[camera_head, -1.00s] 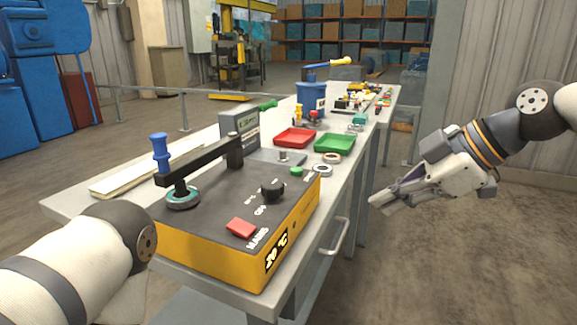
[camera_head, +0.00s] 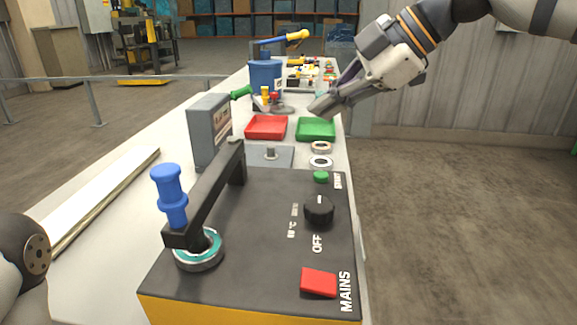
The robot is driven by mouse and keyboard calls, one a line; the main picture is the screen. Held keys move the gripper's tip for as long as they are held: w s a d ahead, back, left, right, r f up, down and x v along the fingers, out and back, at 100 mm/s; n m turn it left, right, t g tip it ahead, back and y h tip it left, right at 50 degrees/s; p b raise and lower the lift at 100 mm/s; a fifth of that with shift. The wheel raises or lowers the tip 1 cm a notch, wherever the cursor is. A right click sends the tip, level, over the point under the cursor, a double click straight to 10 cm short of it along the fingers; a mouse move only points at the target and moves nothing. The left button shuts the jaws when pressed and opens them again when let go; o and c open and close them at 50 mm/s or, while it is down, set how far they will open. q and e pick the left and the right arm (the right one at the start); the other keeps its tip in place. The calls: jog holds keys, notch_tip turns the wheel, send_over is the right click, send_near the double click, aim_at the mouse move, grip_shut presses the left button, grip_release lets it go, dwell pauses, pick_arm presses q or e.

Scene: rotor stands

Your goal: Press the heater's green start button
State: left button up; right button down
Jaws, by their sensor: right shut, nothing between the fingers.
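The heater (camera_head: 265,280) is a yellow box with a dark top at the near end of the bench. Its green start button (camera_head: 321,176) sits at the far right corner of the top, beyond the black knob (camera_head: 318,209). A red mains switch (camera_head: 318,283) is at the near right. A ring (camera_head: 199,250) with a teal band sits at the end of the heater's black arm, below a blue handle (camera_head: 169,195). My right gripper (camera_head: 317,111) is shut and empty, above the green tray and beyond the button. My left arm shows at the lower left; its gripper is out of view.
A red tray (camera_head: 266,127), a green tray (camera_head: 315,131) and two rings (camera_head: 321,161) lie beyond the heater. A grey display box (camera_head: 210,131) stands left of them. A blue container (camera_head: 265,78) is farther back. Floor is free right of the bench.

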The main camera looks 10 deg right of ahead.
pick_arm(q)
jog(key=shift+w+a, duration=0.2)
jog(key=shift+a, duration=0.05)
pick_arm(e)
jog(key=shift+w+a, duration=0.15)
jog(key=shift+a, duration=0.1)
pick_arm(q)
jog(key=shift+d+r, duration=0.1)
pick_arm(e)
jog(key=shift+d, duration=0.15)
jog(key=b, duration=0.2)
send_over(321, 176)
notch_tip(321, 176, down, 7)
jog(key=shift+f, duration=0.85)
pick_arm(q)
jog(key=shift+s+f+g, duration=0.4)
jog(key=shift+s+f, duration=0.6)
jog(key=shift+r+p, duration=0.1)
jog(key=shift+p, duration=0.2)
pick_arm(e)
jog(key=shift+f, duration=0.15)
pick_arm(q)
jog(key=shift+w, duration=0.1)
pick_arm(e)
jog(key=shift+f, duration=0.3)
